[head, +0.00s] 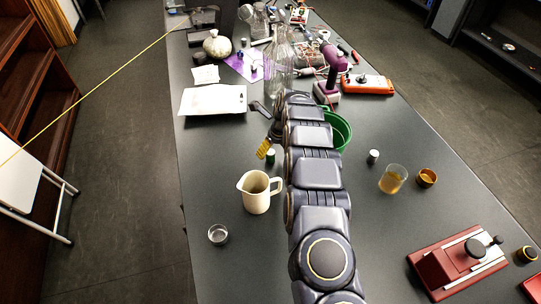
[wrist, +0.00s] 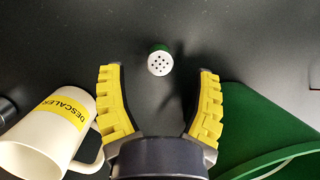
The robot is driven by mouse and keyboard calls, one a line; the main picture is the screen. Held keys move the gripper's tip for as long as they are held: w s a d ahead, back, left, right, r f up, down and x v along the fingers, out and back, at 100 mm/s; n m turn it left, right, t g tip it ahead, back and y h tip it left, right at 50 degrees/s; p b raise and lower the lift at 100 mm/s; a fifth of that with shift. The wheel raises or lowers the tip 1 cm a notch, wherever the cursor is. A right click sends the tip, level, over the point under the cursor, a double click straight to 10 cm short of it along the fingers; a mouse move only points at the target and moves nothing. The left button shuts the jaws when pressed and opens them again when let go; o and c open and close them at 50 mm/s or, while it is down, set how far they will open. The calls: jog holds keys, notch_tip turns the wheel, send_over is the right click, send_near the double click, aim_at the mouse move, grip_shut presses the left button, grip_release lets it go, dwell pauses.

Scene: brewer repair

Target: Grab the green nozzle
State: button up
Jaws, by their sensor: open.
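The green nozzle (wrist: 160,61) stands upright on the dark table in the wrist view. It has a green body and a white top with several small holes. It also shows in the head view (head: 270,157), beside my yellow fingers. My gripper (wrist: 158,70) is open and empty, with one yellow finger on each side of the nozzle in the picture. The fingers look apart from the nozzle; I cannot tell their height over it. In the head view my gripper (head: 265,149) is partly hidden behind my arm.
A cream jug (head: 257,192) labelled DESCALER stands close by, at the left in the wrist view. A green container (head: 341,130) is on the other side. A glass beaker (head: 392,180), a small white cylinder (head: 373,156) and a metal cup (head: 218,235) stand apart.

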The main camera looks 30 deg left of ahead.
jog(key=shift+x, duration=1.45)
grip_shut()
jog(key=shift+r, duration=0.1)
